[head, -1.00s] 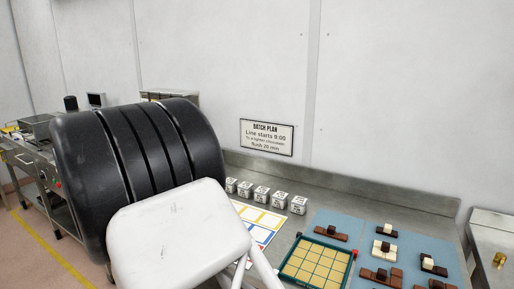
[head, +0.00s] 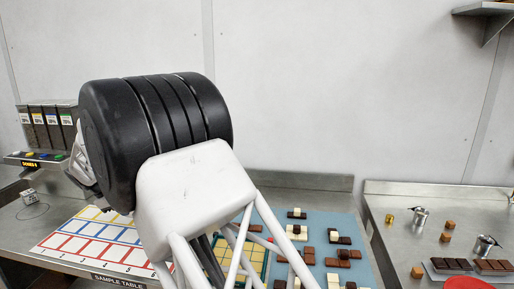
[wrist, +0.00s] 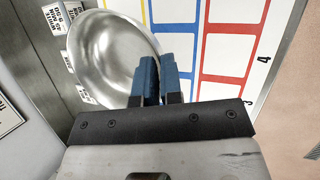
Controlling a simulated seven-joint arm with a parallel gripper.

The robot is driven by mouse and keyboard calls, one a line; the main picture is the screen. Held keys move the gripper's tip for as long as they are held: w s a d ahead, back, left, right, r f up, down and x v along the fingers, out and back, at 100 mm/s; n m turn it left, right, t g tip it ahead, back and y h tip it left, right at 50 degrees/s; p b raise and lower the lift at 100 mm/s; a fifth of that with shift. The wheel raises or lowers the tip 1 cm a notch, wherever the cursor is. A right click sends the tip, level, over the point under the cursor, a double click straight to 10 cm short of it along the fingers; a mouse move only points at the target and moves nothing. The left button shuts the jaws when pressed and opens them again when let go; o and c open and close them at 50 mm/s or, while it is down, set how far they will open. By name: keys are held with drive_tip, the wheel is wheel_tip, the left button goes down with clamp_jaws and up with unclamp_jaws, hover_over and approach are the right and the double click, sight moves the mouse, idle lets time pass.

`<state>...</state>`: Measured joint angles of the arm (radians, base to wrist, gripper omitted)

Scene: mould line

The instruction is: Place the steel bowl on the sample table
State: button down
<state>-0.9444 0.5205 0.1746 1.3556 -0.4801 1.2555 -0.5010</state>
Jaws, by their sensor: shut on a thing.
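The steel bowl (wrist: 108,62) shows in the wrist view, shiny and round, with its open inside facing the camera. My gripper (wrist: 155,68) has its blue fingers closed on the bowl's right rim. In the head view my own arm hides the bowl and the fingers. The sample table (head: 340,190) is a steel bench with its name on a front-edge label (head: 118,282). In the wrist view the bowl is over the bench beside the card with colored frames; I cannot tell its height above the surface.
The colored-frame card (head: 95,240) lies on the bench's left part. A blue mat (head: 345,222) with chocolate pieces lies right of my arm. Dispensers (head: 50,128) stand at left, another steel bench (head: 395,195) at right.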

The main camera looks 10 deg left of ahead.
drive_tip(key=w+d+r+m+g, duration=0.1)
drive_tip(key=w+d+m, duration=0.35)
drive_tip(key=d, duration=0.75)
drive_tip(key=w+d+m+g+h, duration=0.1)
drive_tip(key=w+d+m+g, duration=0.1)
drive_tip(key=w+d, duration=0.75)
drive_tip(key=w+d+r+m+g, duration=0.1)
drive_tip(key=w+d+m, duration=0.3)
drive_tip(key=d, duration=0.9)
drive_tip(key=w+d+r+m+g+y, duration=0.1)
drive_tip(key=d+m, duration=0.3)
drive_tip(key=d, duration=1.6)
drive_tip(key=w+d+r+m+g, duration=0.1)
drive_tip(key=w+d+m+g, duration=0.1)
drive_tip(key=d, duration=1.8)
drive_tip(key=shift+w+r+m+g+y, duration=0.15)
drive_tip(key=shift+w+m+g+y, duration=0.2)
drive_tip(key=shift+m, duration=0.5)
